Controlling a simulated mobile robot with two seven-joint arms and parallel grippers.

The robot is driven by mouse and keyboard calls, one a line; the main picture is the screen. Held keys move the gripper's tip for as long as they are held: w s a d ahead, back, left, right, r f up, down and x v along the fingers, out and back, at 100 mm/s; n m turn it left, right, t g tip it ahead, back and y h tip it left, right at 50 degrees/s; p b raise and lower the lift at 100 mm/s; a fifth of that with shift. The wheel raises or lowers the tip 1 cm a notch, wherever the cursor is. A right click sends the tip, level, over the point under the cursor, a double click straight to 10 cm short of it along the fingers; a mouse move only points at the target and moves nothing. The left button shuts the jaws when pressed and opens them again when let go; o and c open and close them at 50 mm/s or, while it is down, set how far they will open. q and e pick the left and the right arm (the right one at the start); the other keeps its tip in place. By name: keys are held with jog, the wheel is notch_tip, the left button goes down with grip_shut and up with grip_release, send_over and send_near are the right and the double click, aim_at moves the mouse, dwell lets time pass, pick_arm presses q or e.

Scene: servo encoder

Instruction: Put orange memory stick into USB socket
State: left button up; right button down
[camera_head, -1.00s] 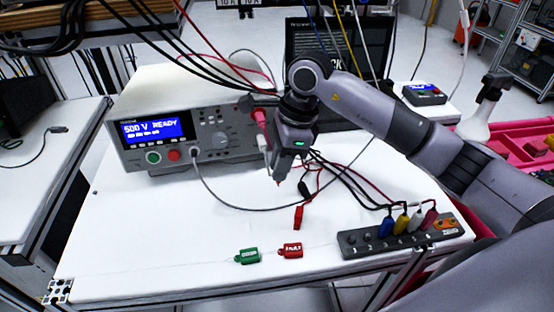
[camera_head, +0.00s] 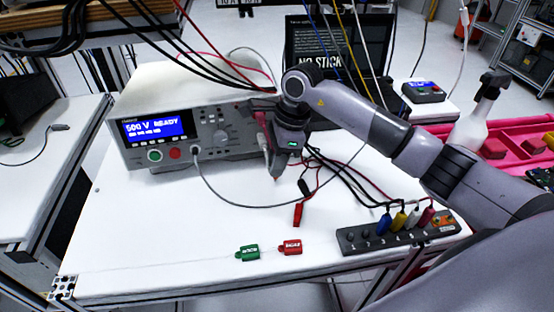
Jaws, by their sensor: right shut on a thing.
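My right gripper (camera_head: 276,176) points down over the white table, just in front of the right end of the grey tester. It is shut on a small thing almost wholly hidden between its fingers. I take this to be the orange memory stick, but its shape and colour do not show clearly. A laptop (camera_head: 336,58) behind my arm shows the words "NO STICK" on its screen. I cannot make out the USB socket. My left gripper is not in view.
The grey tester (camera_head: 190,140) reads "500 V READY". A green tag (camera_head: 247,252), a red tag (camera_head: 290,248) and a red clip (camera_head: 298,214) lie in front. A numbered strip (camera_head: 395,238) with coloured plugs stands right. Cables cross the middle; the table's left front is clear.

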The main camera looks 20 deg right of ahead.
jog(key=shift+f, duration=0.25)
jog(key=c, duration=1)
grip_release()
jog(key=shift+r, duration=0.1)
jog(key=shift+r, duration=0.15)
